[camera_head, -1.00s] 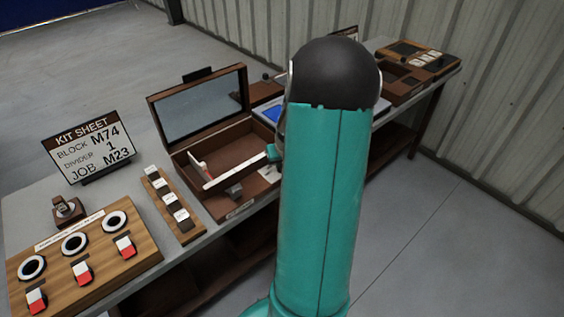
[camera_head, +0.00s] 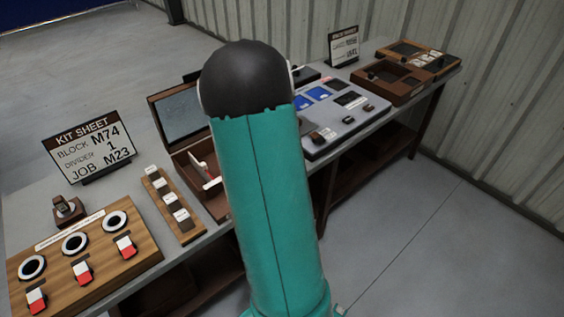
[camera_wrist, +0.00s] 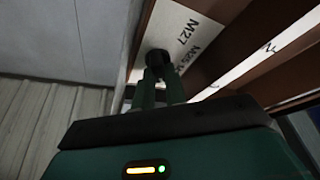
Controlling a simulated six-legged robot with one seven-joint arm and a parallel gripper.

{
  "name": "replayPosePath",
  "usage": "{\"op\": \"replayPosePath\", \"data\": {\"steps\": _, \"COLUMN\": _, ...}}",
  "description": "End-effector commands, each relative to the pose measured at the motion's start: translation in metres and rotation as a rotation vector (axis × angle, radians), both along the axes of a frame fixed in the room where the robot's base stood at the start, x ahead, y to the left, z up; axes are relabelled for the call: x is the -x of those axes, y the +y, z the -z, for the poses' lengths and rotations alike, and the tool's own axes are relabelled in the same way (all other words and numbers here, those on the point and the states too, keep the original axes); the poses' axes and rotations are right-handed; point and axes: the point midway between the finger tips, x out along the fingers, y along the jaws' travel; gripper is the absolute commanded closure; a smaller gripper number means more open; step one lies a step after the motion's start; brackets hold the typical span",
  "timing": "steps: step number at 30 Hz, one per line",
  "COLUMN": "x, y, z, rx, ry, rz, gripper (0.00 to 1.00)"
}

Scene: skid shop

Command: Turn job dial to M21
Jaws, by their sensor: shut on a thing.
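The job dial is a small dark round knob (camera_wrist: 157,58) on a white label plate (camera_wrist: 180,38) in the wrist view. The plate reads M27 and, partly covered, what looks like M25; I cannot see M21 or a pointer mark. My gripper (camera_wrist: 159,75) has its two teal fingers shut on the knob. In the head view my arm hides the gripper, the dial and the right part of the open wooden box (camera_head: 203,201). The kit sheet (camera_head: 92,147) reads BLOCK M74, DIVIDER 1, JOB M23.
A wooden panel (camera_head: 140,250) with rings and red-white switches stands front left, beside a narrow strip of blocks (camera_head: 191,232). A grey panel (camera_head: 350,122) with blue screens and a brown tray (camera_head: 410,92) lie to the right. Dark wooden walls are close to my gripper.

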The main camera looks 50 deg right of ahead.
Motion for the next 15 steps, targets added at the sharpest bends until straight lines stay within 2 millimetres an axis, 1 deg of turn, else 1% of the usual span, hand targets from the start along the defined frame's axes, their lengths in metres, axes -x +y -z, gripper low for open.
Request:
{"op": "replayPosePath", "data": {"steps": 7, "x": -0.0013, "y": 0.0011, "z": 0.0, "rx": 0.0, "ry": 0.002, "rz": 0.136, "gripper": 1.0}}
{"op": "replayPosePath", "data": {"steps": 15, "x": -0.0006, "y": 0.001, "z": 0.0, "rx": -0.002, "ry": 0.001, "rz": 0.221, "gripper": 1.0}}
